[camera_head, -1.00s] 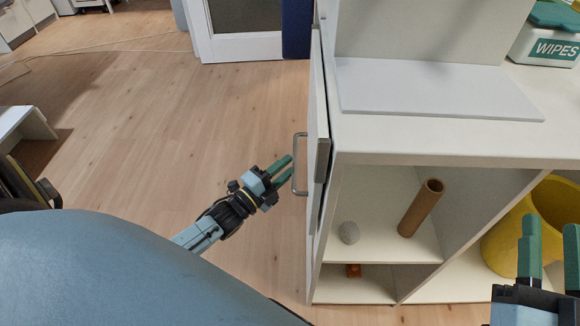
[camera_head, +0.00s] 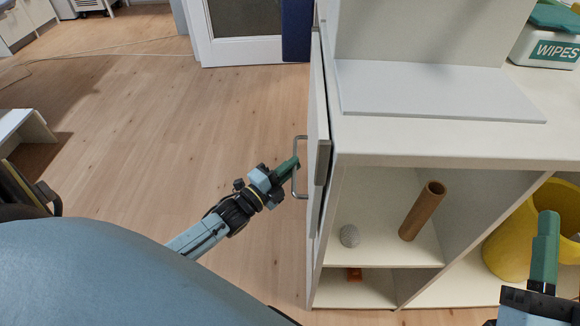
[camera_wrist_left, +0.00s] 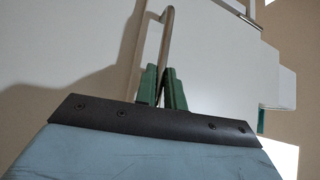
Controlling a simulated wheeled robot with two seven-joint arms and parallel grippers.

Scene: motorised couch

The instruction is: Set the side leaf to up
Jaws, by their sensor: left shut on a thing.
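The side leaf (camera_head: 317,130) is a white panel hanging down along the left side of the white cabinet, seen nearly edge-on in the head view. A metal bar handle (camera_head: 295,168) stands out from its outer face. My left gripper (camera_head: 293,164) is shut on this handle; the wrist view shows the green fingers closed around the bar (camera_wrist_left: 165,45). The leaf's white face (camera_wrist_left: 215,70) fills much of the wrist view. My right gripper (camera_head: 545,240) is at the lower right, in front of the cabinet; only one green finger shows clearly, with no object seen in it.
The cabinet top (camera_head: 430,140) carries a grey-white board (camera_head: 435,92) and a wipes tub (camera_head: 550,38). The open shelves hold a brown tube (camera_head: 422,212), a grey ball (camera_head: 350,236) and an orange item (camera_head: 354,274). A yellow bucket (camera_head: 507,245) stands right. The wooden floor left is clear.

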